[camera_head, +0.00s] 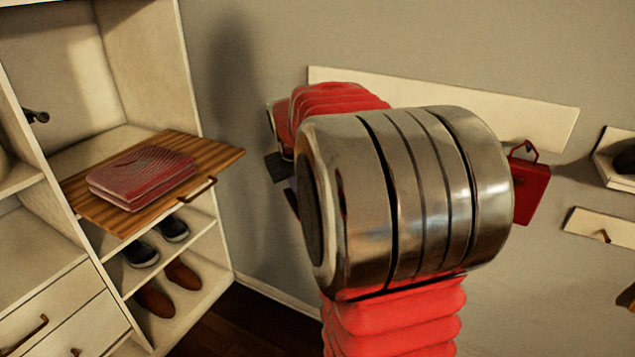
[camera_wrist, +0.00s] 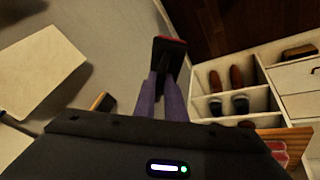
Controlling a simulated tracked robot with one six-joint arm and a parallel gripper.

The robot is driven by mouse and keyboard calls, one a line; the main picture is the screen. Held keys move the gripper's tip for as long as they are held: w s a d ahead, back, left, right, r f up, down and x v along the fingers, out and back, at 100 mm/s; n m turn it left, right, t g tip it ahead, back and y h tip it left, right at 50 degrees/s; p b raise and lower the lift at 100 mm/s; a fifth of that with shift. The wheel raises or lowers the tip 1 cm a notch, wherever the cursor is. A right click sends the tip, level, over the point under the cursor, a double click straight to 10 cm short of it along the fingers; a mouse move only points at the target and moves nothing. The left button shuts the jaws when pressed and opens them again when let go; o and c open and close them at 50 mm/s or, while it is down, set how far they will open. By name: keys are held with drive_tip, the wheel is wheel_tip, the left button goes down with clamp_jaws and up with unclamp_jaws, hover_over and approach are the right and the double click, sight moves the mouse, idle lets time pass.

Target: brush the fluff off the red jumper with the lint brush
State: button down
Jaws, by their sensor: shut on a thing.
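The folded red jumper (camera_head: 143,176) lies on a wooden pull-out board (camera_head: 222,160) at the left in the head view. A dark mark shows on its top, but fluff is too small to make out. A red patch of the jumper (camera_wrist: 281,156) shows at the lower right in the wrist view. My gripper (camera_wrist: 166,82) has purple fingers shut on a black, red-edged thing, which looks like the lint brush (camera_wrist: 168,58). My gripper is away from the jumper, to its right in the head view, and mostly hidden behind my arm.
Dark shoes (camera_head: 156,246) and brown shoes (camera_head: 170,289) stand on shelves below the board. The cabinet side wall (camera_head: 150,60) rises behind the board. A red bag (camera_head: 531,190) hangs at the right. Open space lies between the board and my arm.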

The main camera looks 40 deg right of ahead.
drive_tip(key=w+a+f+n, duration=0.1)
drive_tip(key=w+a+f, duration=0.2)
drive_tip(key=a, duration=0.7)
drive_tip(key=w+a+f+n, duration=0.1)
drive_tip(key=w+a+f, duration=0.3)
drive_tip(key=a, duration=0.6)
drive_tip(key=w+a+f+n+y, duration=0.1)
drive_tip(key=w+a+f, duration=0.2)
drive_tip(key=a, duration=0.7)
drive_tip(key=shift+w+a+f+t, duration=0.15)
drive_tip(key=shift+w+a+t, duration=0.25)
drive_tip(key=shift+w, duration=0.25)
drive_tip(key=shift+d, duration=0.2)
